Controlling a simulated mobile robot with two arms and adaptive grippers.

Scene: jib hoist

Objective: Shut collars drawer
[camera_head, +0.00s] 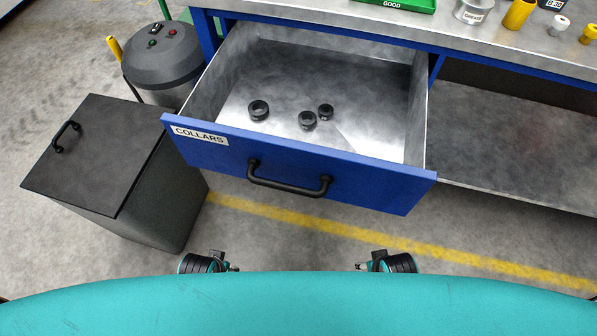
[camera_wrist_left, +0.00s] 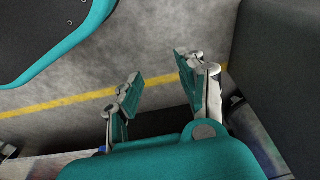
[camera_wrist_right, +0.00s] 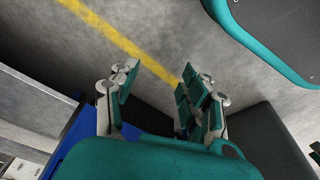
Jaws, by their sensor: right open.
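The collars drawer (camera_head: 300,165) is pulled out from the bench in the head view. It has a blue front, a white COLLARS label (camera_head: 200,135) and a black bar handle (camera_head: 288,181). Three black collars (camera_head: 258,110) lie inside. My right gripper (camera_head: 376,263) shows only partly at the bottom of the head view, in front of the drawer and apart from the handle. In the right wrist view its fingers (camera_wrist_right: 160,88) are spread and empty. In the left wrist view my left gripper's fingers (camera_wrist_left: 160,75) are also spread, with bare floor between them.
A dark lidded bin (camera_head: 97,150) stands left of the drawer, with a round grey machine (camera_head: 162,60) behind it. The bench top (camera_head: 430,22) holds a green GOOD tray (camera_head: 395,3) and small parts. A lower shelf (camera_head: 520,140) lies right. The floor before the drawer is clear.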

